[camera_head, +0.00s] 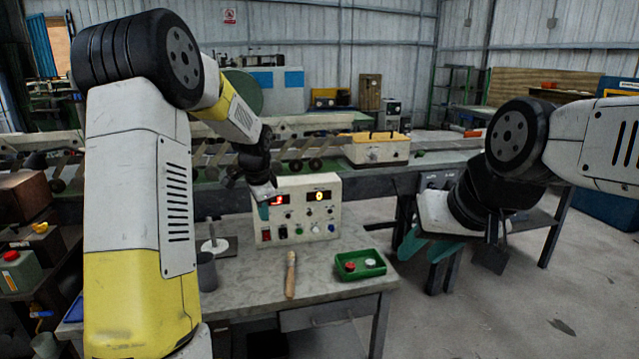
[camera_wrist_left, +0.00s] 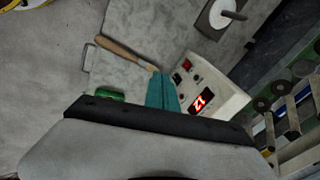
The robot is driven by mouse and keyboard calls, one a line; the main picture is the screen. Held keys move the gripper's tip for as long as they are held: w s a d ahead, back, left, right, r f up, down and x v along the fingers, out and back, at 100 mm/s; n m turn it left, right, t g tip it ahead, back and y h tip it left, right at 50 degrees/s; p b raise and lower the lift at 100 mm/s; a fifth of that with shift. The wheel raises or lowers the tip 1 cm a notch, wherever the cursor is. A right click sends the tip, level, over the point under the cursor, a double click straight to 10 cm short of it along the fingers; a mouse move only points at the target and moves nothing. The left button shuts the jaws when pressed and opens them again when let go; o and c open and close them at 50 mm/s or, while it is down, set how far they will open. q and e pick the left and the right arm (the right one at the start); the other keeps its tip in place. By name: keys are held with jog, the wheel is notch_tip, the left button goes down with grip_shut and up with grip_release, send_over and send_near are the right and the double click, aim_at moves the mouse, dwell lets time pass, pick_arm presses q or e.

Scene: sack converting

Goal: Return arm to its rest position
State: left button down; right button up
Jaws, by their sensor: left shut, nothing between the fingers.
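My left arm comes in from the left in the head view. Its gripper (camera_head: 264,204) has teal fingers and is in front of the left part of a beige control box (camera_head: 290,229) with lit displays. In the left wrist view the teal fingers (camera_wrist_left: 161,92) are together and empty, with the control box (camera_wrist_left: 228,99) beside them; I cannot tell whether they touch it. My right gripper (camera_head: 428,248) hangs over the floor to the right of the workbench, its teal fingers apart and nothing seen between them.
The grey workbench (camera_head: 240,292) carries a wooden-handled tool (camera_head: 291,275), a green tray (camera_head: 360,264) with a red and a white round piece, a grey cup (camera_head: 207,271) and a white spindle stand (camera_head: 214,245). A conveyor machine runs behind. Open floor lies at the right.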

pick_arm(q)
jog(key=s+d+r+n+t+h, duration=0.15)
jog(key=s+r+n, duration=0.35)
jog(key=s+r, duration=0.8)
jog(key=s+d+n, duration=0.1)
jog(key=s+n, duration=0.2)
jog(key=s, duration=0.7)
jog(key=s+d+f+n+h, duration=0.1)
jog(key=s+d+n, duration=0.1)
jog(key=s, duration=0.8)
jog(key=shift+s+n, duration=0.25)
jog(key=shift+n, duration=0.35)
jog(key=shift+d+t, duration=0.1)
jog(key=shift+t, duration=0.15)
